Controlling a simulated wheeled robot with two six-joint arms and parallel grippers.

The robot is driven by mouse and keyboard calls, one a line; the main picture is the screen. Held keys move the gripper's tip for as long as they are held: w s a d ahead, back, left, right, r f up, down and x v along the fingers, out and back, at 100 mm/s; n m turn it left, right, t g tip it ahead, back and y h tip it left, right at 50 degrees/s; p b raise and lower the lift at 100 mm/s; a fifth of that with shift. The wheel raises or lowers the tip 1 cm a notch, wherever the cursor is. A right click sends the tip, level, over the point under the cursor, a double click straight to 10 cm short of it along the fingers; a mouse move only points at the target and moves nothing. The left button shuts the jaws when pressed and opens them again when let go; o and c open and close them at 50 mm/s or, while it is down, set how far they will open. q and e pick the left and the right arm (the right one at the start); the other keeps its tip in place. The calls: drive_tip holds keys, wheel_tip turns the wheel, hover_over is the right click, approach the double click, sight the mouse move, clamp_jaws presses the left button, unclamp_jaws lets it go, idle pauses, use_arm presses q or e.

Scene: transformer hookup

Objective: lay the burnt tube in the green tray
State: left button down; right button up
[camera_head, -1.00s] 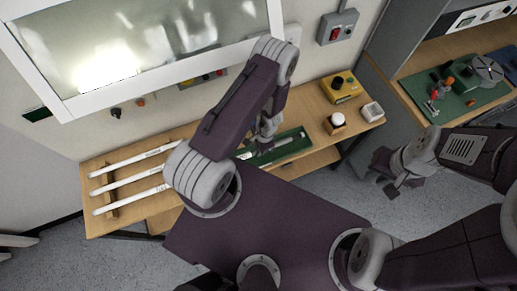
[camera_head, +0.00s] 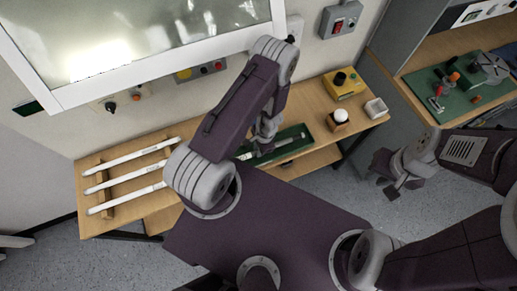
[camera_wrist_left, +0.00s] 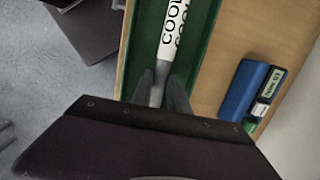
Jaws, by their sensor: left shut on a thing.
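My left gripper (camera_head: 264,149) is over the green tray (camera_head: 297,132) on the wooden bench. In the left wrist view, its fingers (camera_wrist_left: 168,95) are shut on the grey end of a white tube (camera_wrist_left: 172,38) with black lettering. The tube lies lengthwise within the tray's walls (camera_wrist_left: 129,50); I cannot tell whether it rests on the tray floor. No burn marks show on the visible part. In the head view my forearm hides part of the tray and tube. My right gripper (camera_head: 398,172) is off to the right, above the floor, with nothing seen in it.
Three white tubes (camera_head: 128,174) lie on a wooden rack at the bench's left. A yellow box (camera_head: 343,84), a white ball on a wooden block (camera_head: 339,118) and a white dish (camera_head: 376,107) stand to the right. A blue device (camera_wrist_left: 248,88) lies beside the tray.

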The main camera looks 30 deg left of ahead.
use_arm(q)
drive_tip(key=shift+f, duration=0.35)
drive_tip(key=c, duration=1.2)
unclamp_jaws()
drive_tip(key=r+p, duration=0.2)
drive_tip(key=r, duration=0.1)
drive_tip(key=d+r+p, duration=0.1)
drive_tip(key=r+p, duration=0.1)
drive_tip(key=r, duration=0.1)
drive_tip(key=r+p, duration=0.3)
drive_tip(key=shift+w+d, duration=0.15)
drive_tip(key=shift+w, duration=0.15)
